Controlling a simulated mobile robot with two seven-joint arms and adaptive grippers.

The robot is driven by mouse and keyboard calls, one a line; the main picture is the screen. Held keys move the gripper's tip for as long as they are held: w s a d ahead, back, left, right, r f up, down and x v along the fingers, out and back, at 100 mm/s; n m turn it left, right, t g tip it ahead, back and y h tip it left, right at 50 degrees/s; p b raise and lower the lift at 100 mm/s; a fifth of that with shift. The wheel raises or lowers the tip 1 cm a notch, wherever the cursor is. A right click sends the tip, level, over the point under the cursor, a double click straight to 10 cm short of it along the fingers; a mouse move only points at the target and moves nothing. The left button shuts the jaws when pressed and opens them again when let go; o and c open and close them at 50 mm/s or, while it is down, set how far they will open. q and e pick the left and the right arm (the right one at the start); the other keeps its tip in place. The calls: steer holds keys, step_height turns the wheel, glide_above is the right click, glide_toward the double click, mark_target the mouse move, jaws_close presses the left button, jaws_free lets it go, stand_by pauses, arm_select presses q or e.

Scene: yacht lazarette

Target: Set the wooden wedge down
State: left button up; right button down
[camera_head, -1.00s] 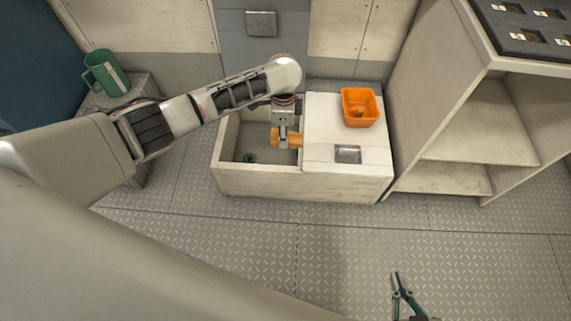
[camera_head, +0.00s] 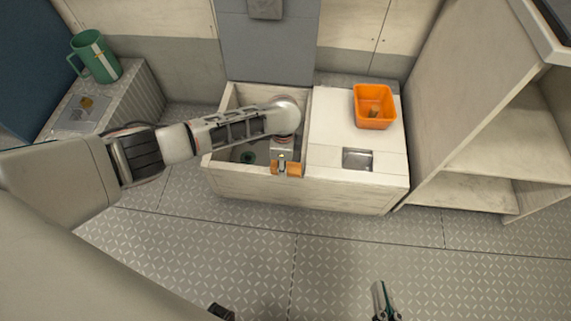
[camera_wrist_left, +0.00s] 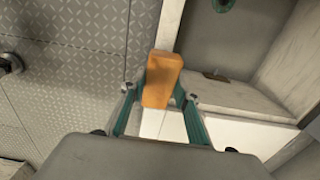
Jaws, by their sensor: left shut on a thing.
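My left gripper (camera_head: 282,163) is shut on the wooden wedge (camera_head: 294,170), an orange-brown block. In the head view the wedge overlaps the front rim of the open locker (camera_head: 225,173); I cannot tell whether it touches it. In the left wrist view the wedge (camera_wrist_left: 162,75) sticks out between the teal fingers of the gripper (camera_wrist_left: 160,105), with floor and pale locker parts behind it. My right gripper (camera_head: 381,301) shows only in part at the bottom of the head view, apart from the wedge, its opening unclear.
An orange bin (camera_head: 375,108) stands on the white lid (camera_head: 330,125) right of the opening. A small round green thing (camera_head: 248,157) lies inside the locker. A green mug (camera_head: 96,58) stands at left. A shelf unit (camera_head: 490,130) is at right. The front floor is clear.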

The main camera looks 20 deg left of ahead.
arm_select(q)
steer(key=shift+s+f, duration=0.25)
steer(key=shift+f, duration=0.65)
steer(key=shift+w+r, duration=0.2)
steer(key=shift+r, duration=0.2)
steer(key=shift+c, duration=0.6)
steer(key=shift+f, duration=0.3)
steer(key=o, duration=1.2)
steer(key=shift+o, duration=0.2)
arm_select(e)
steer(key=shift+s+a+f+m, duration=0.2)
steer(key=shift+a+m, duration=0.1)
steer(key=shift+a, duration=0.15)
